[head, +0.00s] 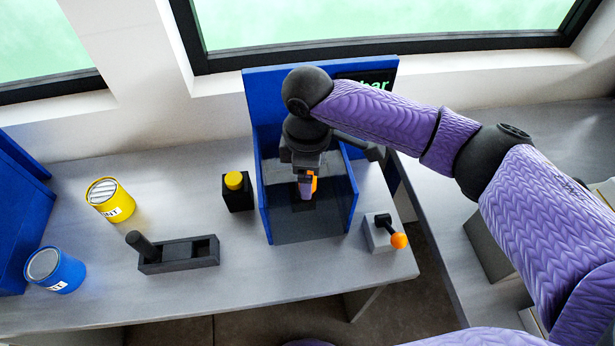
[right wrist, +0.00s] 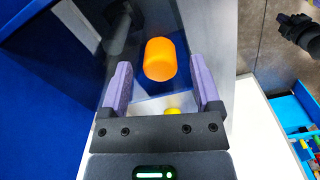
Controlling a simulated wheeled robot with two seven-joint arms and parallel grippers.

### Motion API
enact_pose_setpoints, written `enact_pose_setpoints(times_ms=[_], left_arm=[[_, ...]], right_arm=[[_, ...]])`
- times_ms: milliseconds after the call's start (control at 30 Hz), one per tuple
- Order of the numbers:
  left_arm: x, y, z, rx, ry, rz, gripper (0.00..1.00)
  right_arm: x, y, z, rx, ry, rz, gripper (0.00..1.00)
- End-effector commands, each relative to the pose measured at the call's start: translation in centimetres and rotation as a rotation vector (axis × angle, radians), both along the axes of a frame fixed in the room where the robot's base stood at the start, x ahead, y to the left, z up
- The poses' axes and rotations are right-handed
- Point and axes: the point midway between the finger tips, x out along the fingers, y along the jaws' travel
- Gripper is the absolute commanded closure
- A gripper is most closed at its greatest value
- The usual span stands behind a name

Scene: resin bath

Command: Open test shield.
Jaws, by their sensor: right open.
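The test shield (head: 300,228) looks like a dark see-through pane on the front of the blue test station (head: 258,190). It appears to be down across the station's front. Its orange handle (head: 315,184) shows partly behind my gripper in the head view. In the right wrist view the orange handle (right wrist: 160,58) lies between the two purple fingers. My right gripper (head: 305,190) is open, with a finger on each side of the handle and gaps to both. How deep the handle sits between them is unclear.
A black box with a yellow button (head: 234,181) stands left of the station. A grey box with an orange-knobbed lever (head: 384,234) stands right. A black holder (head: 180,254), a yellow can (head: 110,200) and a blue can (head: 55,270) are further left. The table front is clear.

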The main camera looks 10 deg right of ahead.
Motion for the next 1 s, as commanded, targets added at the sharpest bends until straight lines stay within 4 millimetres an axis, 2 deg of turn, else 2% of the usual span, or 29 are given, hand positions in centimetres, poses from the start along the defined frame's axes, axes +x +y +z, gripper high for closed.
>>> enact_pose_setpoints(times_ms=[100, 367, 700, 767, 1000], left_arm=[[-0.03, -0.21, -0.31, -0.003, 0.001, 0.001, 1.0], [-0.04, -0.42, -0.27, -0.007, 0.001, 0.003, 1.0], [-0.05, -0.2, -0.27, -0.003, 0.001, 0.003, 1.0], [-0.06, -0.06, -0.27, -0.001, 0.001, 0.002, 1.0], [-0.05, 0.39, -0.25, 0.007, 0.002, -0.001, 1.0]], right_arm=[[-0.03, 0.02, -1.31, 0.0, 0.0, 0.0, 0.19], [-0.01, 0.03, -1.48, 0.001, -0.001, 0.001, 0.19], [-0.01, 0.05, -1.45, 0.001, -0.001, 0.001, 0.89], [-0.01, 0.05, -1.45, 0.002, -0.001, 0.001, 1.0], [-0.01, 0.06, -1.44, 0.002, -0.001, 0.001, 1.0]])
